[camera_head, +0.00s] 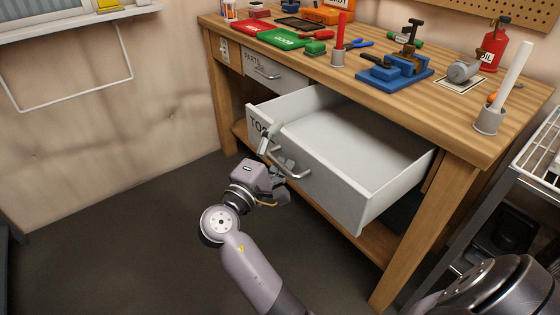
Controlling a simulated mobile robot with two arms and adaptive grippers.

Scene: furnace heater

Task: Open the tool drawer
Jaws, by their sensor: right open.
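The tool drawer (345,190) is white and stands far out from the workbench, its inside bare where I see it. Its front carries a label starting "TO", partly covered by my gripper. The metal bar handle (298,174) sits on that front. My right gripper (277,162) is open at the left end of the handle, with a finger above it and a finger below it. I cannot tell whether the fingers touch the handle. My left gripper is not in view.
The wooden workbench (397,92) has a closed parts drawer (275,72) left of the tool drawer. On top are a blue vise (395,72), red and green trays, a red oil can (494,50) and other tools. A metal rack (540,150) stands at right. The floor at left is clear.

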